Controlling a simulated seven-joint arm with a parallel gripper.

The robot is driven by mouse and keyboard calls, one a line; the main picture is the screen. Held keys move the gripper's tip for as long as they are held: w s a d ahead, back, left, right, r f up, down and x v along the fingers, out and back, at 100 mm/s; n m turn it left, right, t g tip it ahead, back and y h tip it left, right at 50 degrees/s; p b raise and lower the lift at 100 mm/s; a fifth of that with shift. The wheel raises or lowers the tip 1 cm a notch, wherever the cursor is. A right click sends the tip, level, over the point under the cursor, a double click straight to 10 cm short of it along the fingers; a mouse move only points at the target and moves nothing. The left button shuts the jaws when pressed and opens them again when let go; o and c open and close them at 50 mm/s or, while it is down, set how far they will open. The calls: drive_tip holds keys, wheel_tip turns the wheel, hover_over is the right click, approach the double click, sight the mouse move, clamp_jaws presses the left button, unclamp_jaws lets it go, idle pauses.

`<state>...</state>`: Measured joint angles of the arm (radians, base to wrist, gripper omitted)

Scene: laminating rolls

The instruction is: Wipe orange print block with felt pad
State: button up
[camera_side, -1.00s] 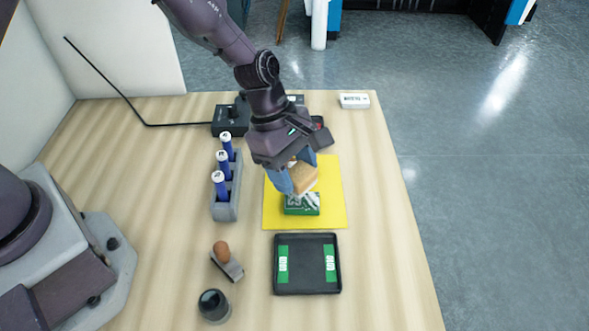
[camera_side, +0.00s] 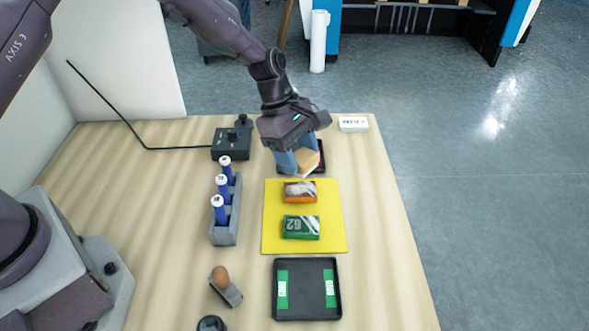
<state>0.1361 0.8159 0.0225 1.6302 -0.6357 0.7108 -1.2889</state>
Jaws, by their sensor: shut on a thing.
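The orange print block (camera_side: 300,196) lies on the yellow mat (camera_side: 331,218), with a pale grey-white patch on its top face. A green print block (camera_side: 301,228) marked 62 lies just below it on the same mat. My gripper (camera_side: 307,163) is shut on a tan felt pad (camera_side: 309,160) with a whitish underside. It holds the pad above the orange block in the picture, beyond the mat's far edge. Pad and fingers partly hide a dark tray (camera_side: 317,168) there. I cannot tell whether the pad touches that tray.
A black tray (camera_side: 306,314) with two green strips lies nearest. A grey rack (camera_side: 229,237) with several blue tubes stands left of the mat. A wooden-knobbed tool (camera_side: 225,283), a black control box (camera_side: 231,148) with a cable and a white box (camera_side: 353,124) also lie on the table.

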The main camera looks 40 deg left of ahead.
sight(301, 197)
drive_tip(key=shift+s+f, duration=0.1)
drive_tip(key=shift+f, duration=3.35)
drive_tip(key=shift+w+a+f, duration=0.4)
drive_tip(key=shift+w+f, duration=0.05)
drive_tip(key=shift+f, duration=0.05)
drive_tip(key=shift+w+a+f, duration=0.1)
drive_tip(key=shift+w+a, duration=0.85)
drive_tip(key=shift+a, duration=0.2)
drive_tip(key=s+d, duration=0.2)
drive_tip(key=d, duration=0.1)
drive_tip(key=shift+s, duration=0.35)
drive_tip(key=shift+s+a, duration=0.1)
drive_tip(key=shift+s, duration=0.15)
drive_tip(key=w+a, duration=0.2)
drive_tip(key=a, duration=0.1)
drive_tip(key=shift+w, duration=0.4)
drive_tip(key=shift+s+d, duration=1.25)
drive_tip(key=shift+d, duration=0.2)
drive_tip(key=shift+s+d+r, duration=0.1)
drive_tip(key=shift+d+r, duration=0.05)
drive_tip(key=shift+r, duration=4)
